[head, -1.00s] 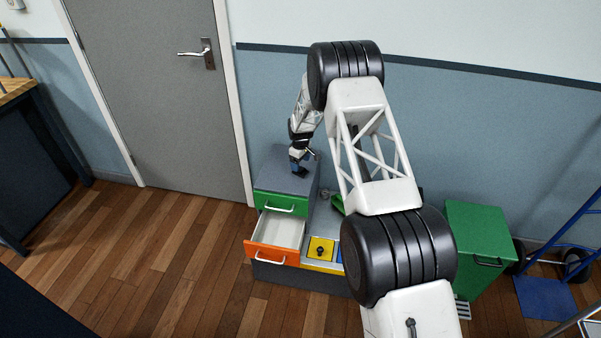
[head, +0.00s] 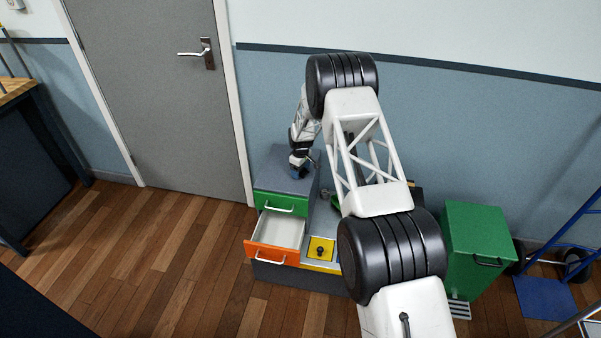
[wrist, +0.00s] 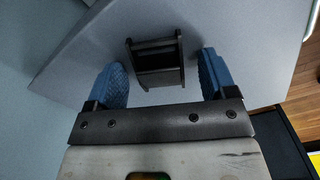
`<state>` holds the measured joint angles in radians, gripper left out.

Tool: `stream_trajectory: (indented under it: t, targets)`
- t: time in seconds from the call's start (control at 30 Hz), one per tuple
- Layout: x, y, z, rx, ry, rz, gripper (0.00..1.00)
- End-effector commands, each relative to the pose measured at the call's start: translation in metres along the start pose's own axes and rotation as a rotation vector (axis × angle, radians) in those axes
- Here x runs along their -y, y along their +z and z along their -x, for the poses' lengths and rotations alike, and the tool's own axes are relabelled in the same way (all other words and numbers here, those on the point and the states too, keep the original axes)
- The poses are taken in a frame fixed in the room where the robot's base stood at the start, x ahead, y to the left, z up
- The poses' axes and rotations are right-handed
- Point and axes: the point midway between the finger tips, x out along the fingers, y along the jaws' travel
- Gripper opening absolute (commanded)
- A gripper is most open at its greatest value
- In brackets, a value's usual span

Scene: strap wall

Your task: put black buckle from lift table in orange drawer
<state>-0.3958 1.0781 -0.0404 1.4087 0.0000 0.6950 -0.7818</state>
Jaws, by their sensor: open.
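The black buckle (wrist: 157,62) lies on the grey top of a cabinet (wrist: 240,40) in the wrist view. My gripper (wrist: 165,82) is open, with one blue finger on each side of the buckle's near end and gaps on both sides. In the head view my gripper (head: 299,172) is low over the cabinet top (head: 277,173), and the buckle cannot be made out there. The orange drawer (head: 273,252) is pulled open at the cabinet's front, and its light inside looks empty. I cannot tell which surface is the lift table.
A closed green drawer (head: 281,203) sits above the orange one. A yellow panel with a black knob (head: 320,249) is right of the drawers. A green bin (head: 476,245) stands further right. The wooden floor (head: 170,250) in front is clear.

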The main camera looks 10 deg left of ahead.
Motion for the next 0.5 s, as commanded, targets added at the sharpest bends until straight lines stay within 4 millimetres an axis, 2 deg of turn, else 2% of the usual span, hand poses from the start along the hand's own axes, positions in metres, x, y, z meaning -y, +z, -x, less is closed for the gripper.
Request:
stream_trajectory:
  t: [0.17, 0.5]
  targets:
    - [0.0000, 0.0000, 0.0000, 0.000, 0.000, 0.000, 0.78]
    - [0.0000, 0.0000, 0.0001, 0.000, 0.000, 0.000, 0.27]
